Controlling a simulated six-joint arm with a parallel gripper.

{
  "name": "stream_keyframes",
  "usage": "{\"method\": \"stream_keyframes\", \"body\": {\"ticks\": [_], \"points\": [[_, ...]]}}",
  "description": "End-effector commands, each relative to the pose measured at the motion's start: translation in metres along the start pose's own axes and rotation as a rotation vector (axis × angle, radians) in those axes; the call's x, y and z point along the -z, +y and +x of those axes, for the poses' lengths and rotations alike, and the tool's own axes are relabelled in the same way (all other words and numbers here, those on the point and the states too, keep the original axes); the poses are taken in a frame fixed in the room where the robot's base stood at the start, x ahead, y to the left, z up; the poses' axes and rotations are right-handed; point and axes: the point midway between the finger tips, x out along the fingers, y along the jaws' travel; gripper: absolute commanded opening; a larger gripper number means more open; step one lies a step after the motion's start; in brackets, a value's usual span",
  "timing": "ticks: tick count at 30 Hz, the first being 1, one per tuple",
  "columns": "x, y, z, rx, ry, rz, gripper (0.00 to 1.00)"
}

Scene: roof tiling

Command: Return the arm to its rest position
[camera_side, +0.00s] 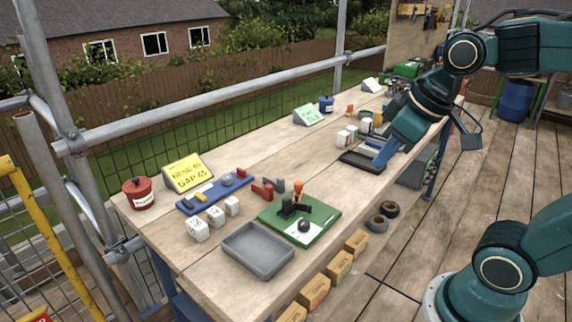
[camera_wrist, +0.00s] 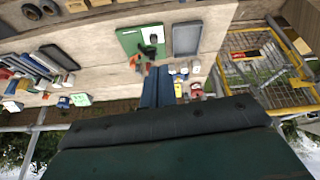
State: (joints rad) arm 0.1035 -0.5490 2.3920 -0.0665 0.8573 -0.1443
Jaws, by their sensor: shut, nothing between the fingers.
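My gripper (camera_side: 381,160) is at the far right of the bench in the side view, over or beside a dark tray (camera_side: 354,162); the exact height is hard to judge. In the wrist view, the two blue fingers of my gripper (camera_wrist: 158,70) lie side by side, shut and empty. My arm reaches in from the upper right of the side view. The wooden bench (camera_side: 240,148) runs below it.
A green board (camera_side: 325,213) with black and orange parts, a grey tray (camera_side: 258,268), a blue rack (camera_side: 214,206), white blocks (camera_side: 197,229) and a red pot (camera_side: 139,193) stand on the near bench. Scaffold rails (camera_side: 220,105) run along the far side.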

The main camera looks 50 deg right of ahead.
Motion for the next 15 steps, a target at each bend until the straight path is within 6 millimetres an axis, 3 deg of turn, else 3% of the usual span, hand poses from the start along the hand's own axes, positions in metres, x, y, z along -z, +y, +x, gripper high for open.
{"method": "stream_keyframes", "body": {"ticks": [7,15], "points": [[-0.034,-0.013,-0.013,-0.003,0.038,0.071,0.00],[-0.046,-0.016,-0.015,-0.002,0.049,0.102,0.00]]}}
